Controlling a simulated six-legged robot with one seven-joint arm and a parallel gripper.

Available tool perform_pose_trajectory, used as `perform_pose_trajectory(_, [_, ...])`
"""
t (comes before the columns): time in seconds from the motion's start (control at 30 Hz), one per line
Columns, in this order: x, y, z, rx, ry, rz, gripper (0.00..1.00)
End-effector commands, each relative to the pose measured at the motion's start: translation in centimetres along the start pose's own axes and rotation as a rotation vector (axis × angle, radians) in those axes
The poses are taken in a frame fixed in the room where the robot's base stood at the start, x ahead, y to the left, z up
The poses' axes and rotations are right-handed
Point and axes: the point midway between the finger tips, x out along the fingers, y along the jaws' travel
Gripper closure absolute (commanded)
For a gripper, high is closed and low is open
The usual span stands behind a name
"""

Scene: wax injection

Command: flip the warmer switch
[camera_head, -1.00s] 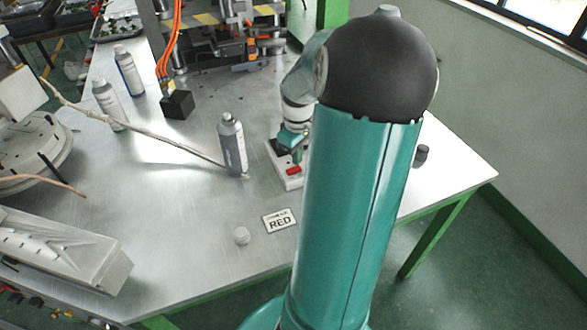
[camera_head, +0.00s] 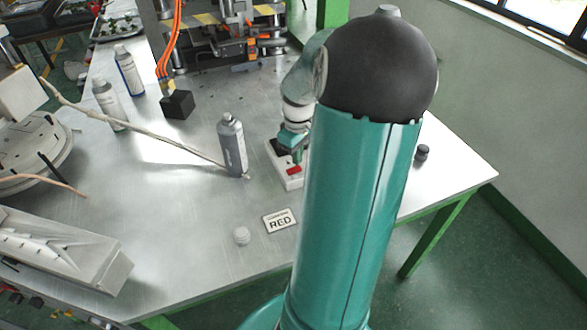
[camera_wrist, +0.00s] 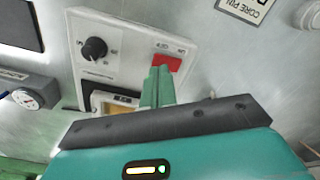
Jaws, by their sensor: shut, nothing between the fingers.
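The warmer is a white box on the metal table; its red switch (camera_head: 293,170) shows in the head view, just in front of my gripper (camera_head: 295,156). In the wrist view the white panel (camera_wrist: 126,60) carries a black round knob (camera_wrist: 95,48) and the red switch (camera_wrist: 168,63). My green gripper fingers (camera_wrist: 158,86) are shut and empty, with their tips at the near edge of the red switch. I cannot tell whether they touch it. Part of the warmer is hidden behind my arm and gripper.
A grey bottle (camera_head: 232,146) stands left of the warmer. A small dark cap (camera_head: 422,152) sits right of my arm. A small dial (camera_wrist: 27,98) shows in the wrist view.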

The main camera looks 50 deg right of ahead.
Motion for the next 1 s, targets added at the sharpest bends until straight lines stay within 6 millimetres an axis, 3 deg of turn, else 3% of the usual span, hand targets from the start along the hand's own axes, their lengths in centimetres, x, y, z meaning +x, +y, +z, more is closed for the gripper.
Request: perform_pose_trajectory(1.0, [0.75,0.01,-0.01,0.0,0.0,0.0,1.0])
